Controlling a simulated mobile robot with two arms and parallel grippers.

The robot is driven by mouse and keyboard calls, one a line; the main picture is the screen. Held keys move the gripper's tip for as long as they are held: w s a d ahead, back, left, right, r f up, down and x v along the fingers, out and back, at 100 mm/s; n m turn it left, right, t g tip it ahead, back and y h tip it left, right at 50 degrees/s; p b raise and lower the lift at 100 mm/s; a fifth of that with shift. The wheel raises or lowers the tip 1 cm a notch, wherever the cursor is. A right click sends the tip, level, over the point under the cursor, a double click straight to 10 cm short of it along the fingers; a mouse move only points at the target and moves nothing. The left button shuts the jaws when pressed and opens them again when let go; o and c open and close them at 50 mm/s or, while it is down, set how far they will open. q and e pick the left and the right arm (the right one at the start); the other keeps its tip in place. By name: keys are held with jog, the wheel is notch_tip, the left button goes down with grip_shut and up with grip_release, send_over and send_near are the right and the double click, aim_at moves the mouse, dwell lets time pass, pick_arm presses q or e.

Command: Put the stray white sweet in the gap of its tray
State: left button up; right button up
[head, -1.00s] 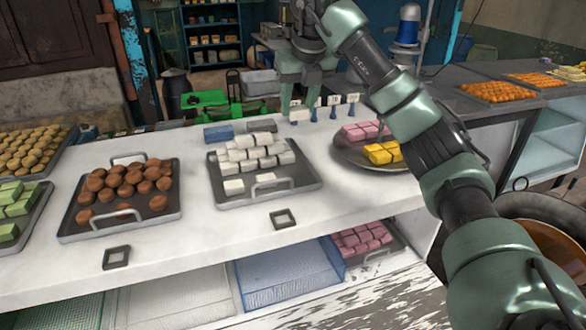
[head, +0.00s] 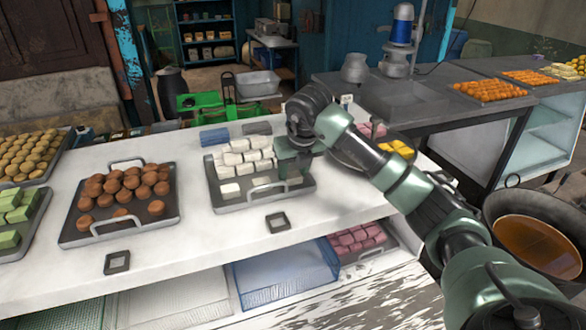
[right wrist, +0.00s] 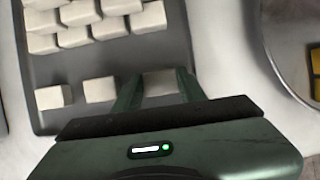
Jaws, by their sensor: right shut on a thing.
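The metal tray of white sweets (head: 224,207) stands in the middle of the white counter; it also shows in the right wrist view (right wrist: 80,66). White sweets (head: 245,156) are piled towards its back, with a sparse row along the front. My right gripper (head: 292,178) points down over the tray's front right part. In the right wrist view, its fingers (right wrist: 158,88) are shut on a white sweet (right wrist: 160,80). That sweet lines up to the right of two front-row sweets (right wrist: 99,90). I cannot tell whether it touches the tray. My left gripper is not in view.
A tray of brown sweets (head: 75,236) stands to the left, with green and tan sweets beyond. A round tray with pink and yellow sweets (head: 397,148) lies right, partly behind my arm. A small dark square frame (head: 278,222) lies in front.

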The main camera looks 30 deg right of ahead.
jog(key=o, duration=1.3)
jog(key=shift+o, duration=0.2)
jog(key=shift+r, duration=0.2)
jog(key=b+v, duration=0.2)
jog(key=v, duration=1)
jog(key=shift+s, duration=0.15)
jog(key=shift+f, duration=0.25)
